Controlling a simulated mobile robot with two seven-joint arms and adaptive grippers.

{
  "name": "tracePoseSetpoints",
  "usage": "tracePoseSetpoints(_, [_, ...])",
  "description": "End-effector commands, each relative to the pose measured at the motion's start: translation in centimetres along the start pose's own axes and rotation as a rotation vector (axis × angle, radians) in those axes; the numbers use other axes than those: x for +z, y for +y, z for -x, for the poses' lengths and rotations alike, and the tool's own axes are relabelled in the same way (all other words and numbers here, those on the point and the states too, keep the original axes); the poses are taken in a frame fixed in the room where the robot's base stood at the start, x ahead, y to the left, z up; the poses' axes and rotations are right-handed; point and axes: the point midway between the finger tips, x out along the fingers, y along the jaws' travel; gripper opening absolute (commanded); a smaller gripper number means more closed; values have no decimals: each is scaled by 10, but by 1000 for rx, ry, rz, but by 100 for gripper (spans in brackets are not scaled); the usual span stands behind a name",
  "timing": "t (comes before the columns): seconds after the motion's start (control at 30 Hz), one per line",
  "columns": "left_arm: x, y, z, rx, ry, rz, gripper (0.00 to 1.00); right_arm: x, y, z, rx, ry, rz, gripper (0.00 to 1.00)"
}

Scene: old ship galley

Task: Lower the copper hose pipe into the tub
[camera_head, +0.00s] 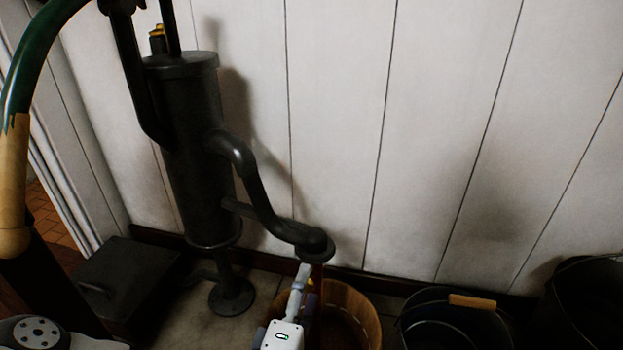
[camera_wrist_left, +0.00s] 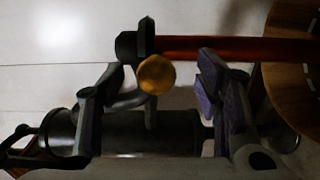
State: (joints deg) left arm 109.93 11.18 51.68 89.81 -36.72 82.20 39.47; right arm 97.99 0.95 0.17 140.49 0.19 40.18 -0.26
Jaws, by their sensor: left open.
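The copper hose pipe (camera_wrist_left: 235,48) is a dark reddish tube hanging from the pump spout's dark end. In the head view, a short dark red stretch of it (camera_head: 318,277) shows below the spout, partly hidden by my left gripper (camera_head: 303,287). The round wooden tub (camera_head: 366,312) stands on the floor below; its rim and inner wall (camera_wrist_left: 290,75) show at the right in the wrist view. My left gripper (camera_wrist_left: 157,97) is open, its fingers spread either side of a brass ball (camera_wrist_left: 157,75) beside the pipe's upper end. My right gripper is not in view.
The black pump (camera_head: 190,150) stands close to the left, its curved handle (camera_head: 22,90) at the far left. A dark box (camera_head: 130,275) sits beside it. Right of the tub are a dark bucket with a wooden grip (camera_head: 455,322) and another dark vessel (camera_head: 590,300). White panelling (camera_head: 400,130) stands behind.

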Motion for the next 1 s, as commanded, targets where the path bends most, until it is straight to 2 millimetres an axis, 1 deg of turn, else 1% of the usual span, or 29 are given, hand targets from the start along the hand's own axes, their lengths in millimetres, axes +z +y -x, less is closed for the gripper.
tracePoseSetpoints(0.17, [0, 5, 26, 0, -1, 0, 58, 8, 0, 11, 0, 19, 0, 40])
tracePoseSetpoints(0.63, [0, 4, 98, 1, 0, -1, 58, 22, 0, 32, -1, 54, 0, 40])
tracePoseSetpoints(0.77, [0, 2, 108, 1, 0, 0, 58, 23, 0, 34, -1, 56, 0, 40])
tracePoseSetpoints(1.0, [0, 2, 108, 2, 0, 0, 58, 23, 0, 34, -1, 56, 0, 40])
